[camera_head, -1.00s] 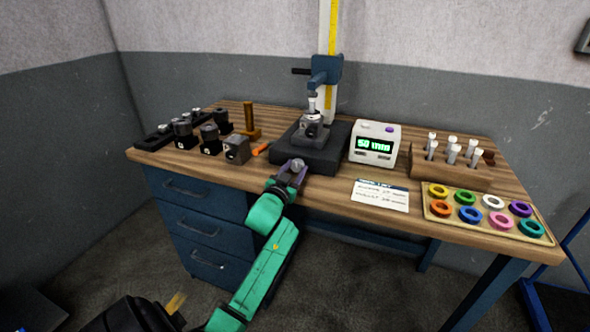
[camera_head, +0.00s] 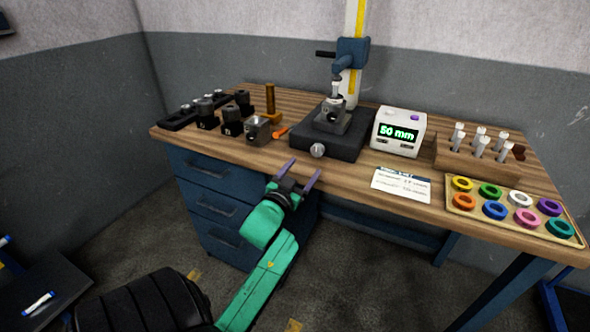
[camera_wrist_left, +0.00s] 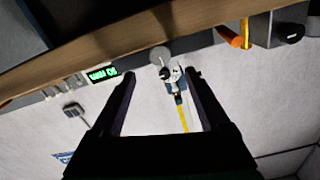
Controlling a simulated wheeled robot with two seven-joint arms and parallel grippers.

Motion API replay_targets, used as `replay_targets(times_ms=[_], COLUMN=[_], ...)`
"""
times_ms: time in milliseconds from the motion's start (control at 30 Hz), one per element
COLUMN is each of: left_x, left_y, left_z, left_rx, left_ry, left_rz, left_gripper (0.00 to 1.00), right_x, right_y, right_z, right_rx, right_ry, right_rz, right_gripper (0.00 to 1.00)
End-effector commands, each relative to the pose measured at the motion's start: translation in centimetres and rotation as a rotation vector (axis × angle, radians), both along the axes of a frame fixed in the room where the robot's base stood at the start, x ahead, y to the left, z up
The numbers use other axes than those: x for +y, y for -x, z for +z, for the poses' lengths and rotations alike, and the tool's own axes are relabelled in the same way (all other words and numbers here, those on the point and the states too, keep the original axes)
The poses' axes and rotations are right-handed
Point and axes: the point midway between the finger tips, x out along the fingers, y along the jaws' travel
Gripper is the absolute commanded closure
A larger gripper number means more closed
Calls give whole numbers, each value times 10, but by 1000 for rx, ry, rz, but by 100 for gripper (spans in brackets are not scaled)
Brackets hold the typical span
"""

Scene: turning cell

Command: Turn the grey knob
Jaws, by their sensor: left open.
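The grey knob (camera_head: 318,150) is a small round knob on the front of the dark base (camera_head: 345,147) of the measuring stand. In the left wrist view the grey knob (camera_wrist_left: 160,56) shows ahead, beyond the fingertips. My left gripper (camera_head: 304,167) is open and empty, with its two purple fingers spread. It is in front of the table edge, below and to the left of the knob, apart from it. In the left wrist view the left gripper (camera_wrist_left: 157,75) has nothing between its fingers. My right gripper is not in view.
A display box (camera_head: 398,133) reading 50 mm stands right of the stand. A card (camera_head: 401,185) and a tray of coloured rings (camera_head: 456,205) lie further right. A metal block (camera_head: 257,131) and an orange item (camera_head: 281,131) are on the left.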

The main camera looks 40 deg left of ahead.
Motion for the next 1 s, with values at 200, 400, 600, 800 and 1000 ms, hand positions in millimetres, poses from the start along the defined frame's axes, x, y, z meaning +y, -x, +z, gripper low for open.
replay_targets(times_ms=[200,400,600,800,1000], left_x=[-15,-18,-18,-18,-24], left_y=[45,52,52,52,39], left_z=[-2,0,0,0,-55], left_rx=[3,0,0,0,104], left_ry=[1,-1,-1,-1,45], left_rz=[1,1,0,0,-24], left_gripper=[21,21,21,21,21], right_x=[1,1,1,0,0], right_y=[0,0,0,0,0], right_z=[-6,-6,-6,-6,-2], right_rx=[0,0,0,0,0], right_ry=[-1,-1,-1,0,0], right_rz=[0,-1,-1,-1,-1], right_gripper=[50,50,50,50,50])
